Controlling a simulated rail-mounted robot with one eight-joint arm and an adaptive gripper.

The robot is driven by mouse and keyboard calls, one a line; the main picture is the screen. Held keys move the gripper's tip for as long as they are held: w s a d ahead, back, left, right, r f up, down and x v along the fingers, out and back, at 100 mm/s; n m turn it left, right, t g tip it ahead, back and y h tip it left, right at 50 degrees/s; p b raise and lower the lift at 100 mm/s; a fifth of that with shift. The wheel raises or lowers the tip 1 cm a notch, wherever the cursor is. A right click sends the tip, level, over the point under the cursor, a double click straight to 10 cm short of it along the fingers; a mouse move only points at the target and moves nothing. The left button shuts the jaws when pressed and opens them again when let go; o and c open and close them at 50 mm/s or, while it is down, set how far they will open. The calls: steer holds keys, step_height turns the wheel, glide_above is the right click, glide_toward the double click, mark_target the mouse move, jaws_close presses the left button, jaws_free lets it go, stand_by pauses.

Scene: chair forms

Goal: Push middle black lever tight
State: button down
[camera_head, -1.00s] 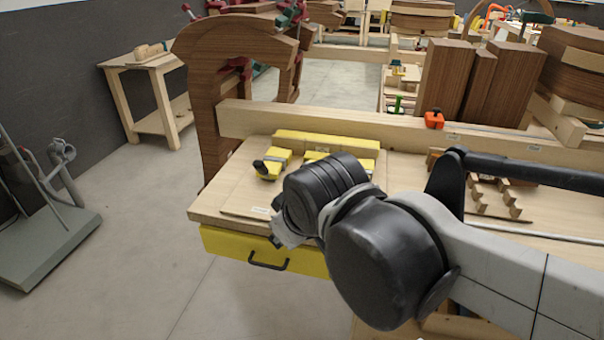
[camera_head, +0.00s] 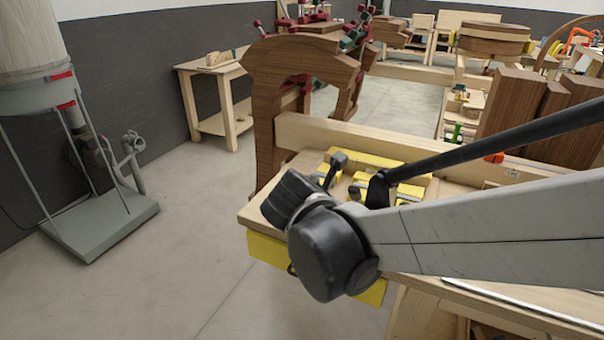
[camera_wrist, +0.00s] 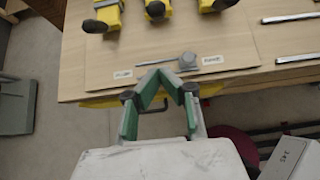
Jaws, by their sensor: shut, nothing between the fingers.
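In the wrist view several black levers with yellow clamp bodies stand along the top edge of the picture. The middle black lever (camera_wrist: 155,9) is partly cut off by the picture edge, between a left black lever (camera_wrist: 95,26) and a right one (camera_wrist: 226,3). My gripper (camera_wrist: 160,76) has green inner pads; its fingers come together at the tips and hold nothing. In the picture it is below the levers, over the front edge of the wooden board, apart from them. In the head view yellow clamps (camera_head: 409,194) show behind my arm, which hides my fingers.
A wooden workbench (camera_wrist: 80,62) carries the clamps, two paper labels and a grey round-headed rod (camera_wrist: 187,59). Metal bars (camera_wrist: 293,17) lie to the right. Open floor (camera_head: 190,230) is left of the bench; a wooden side table (camera_head: 212,70) stands farther back.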

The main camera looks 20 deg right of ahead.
steer(key=b+x, duration=0.1)
steer(key=x, duration=0.9)
steer(key=shift+w+d, duration=0.1)
steer(key=shift+d, duration=0.1)
steer(key=shift+w+d+r+p, duration=0.6)
steer(key=shift+w+d+r, duration=0.4)
steer(key=shift+d+r, duration=0.15)
steer(key=shift+a+r, duration=0.1)
